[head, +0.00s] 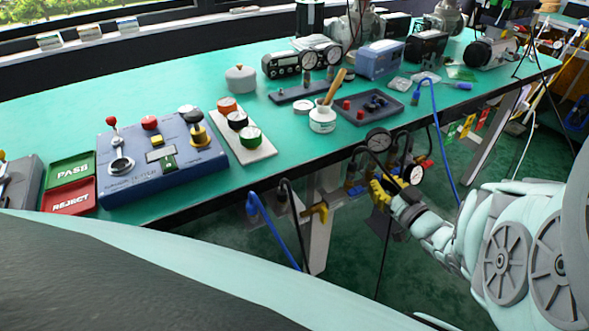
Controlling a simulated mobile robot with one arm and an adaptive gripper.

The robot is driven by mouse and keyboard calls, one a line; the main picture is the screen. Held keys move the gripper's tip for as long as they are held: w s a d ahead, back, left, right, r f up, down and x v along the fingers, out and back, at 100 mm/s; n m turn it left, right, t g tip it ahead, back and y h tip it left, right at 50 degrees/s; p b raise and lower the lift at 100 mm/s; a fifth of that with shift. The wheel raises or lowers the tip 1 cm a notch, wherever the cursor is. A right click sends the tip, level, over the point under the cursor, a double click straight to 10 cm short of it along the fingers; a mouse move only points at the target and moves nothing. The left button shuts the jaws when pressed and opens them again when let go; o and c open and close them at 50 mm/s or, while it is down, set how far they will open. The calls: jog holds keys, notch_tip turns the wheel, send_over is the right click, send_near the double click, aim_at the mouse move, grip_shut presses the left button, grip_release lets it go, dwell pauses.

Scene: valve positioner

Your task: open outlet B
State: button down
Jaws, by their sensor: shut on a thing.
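A manifold with two round gauges, an upper one (378,139) and a lower one (413,174), hangs below the bench's front edge. A yellow valve handle (377,191) shows beside the lower gauge. My gripper (391,198) reaches in from the right and is shut on this yellow handle; its fingertips are small and partly hidden. Another yellow valve handle (316,211) sits further left under the bench, clear of my gripper. No outlet letters are legible, so I cannot tell which is outlet B.
A blue hose (438,130) and dark hoses hang around the manifold. The green bench (210,95) overhangs the valves. On it stand a blue control box (160,160), a white jar (322,118) and a dark tray (368,107). Green floor lies open below.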

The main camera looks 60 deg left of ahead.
jog(key=shift+f+m, duration=0.15)
jog(key=shift+m, duration=0.35)
jog(key=c, duration=1.1)
grip_release()
jog(key=shift+o, duration=0.2)
jog(key=shift+d, duration=0.1)
jog(key=s+d, duration=0.1)
jog(key=d, duration=1)
jog(key=shift+d, duration=0.35)
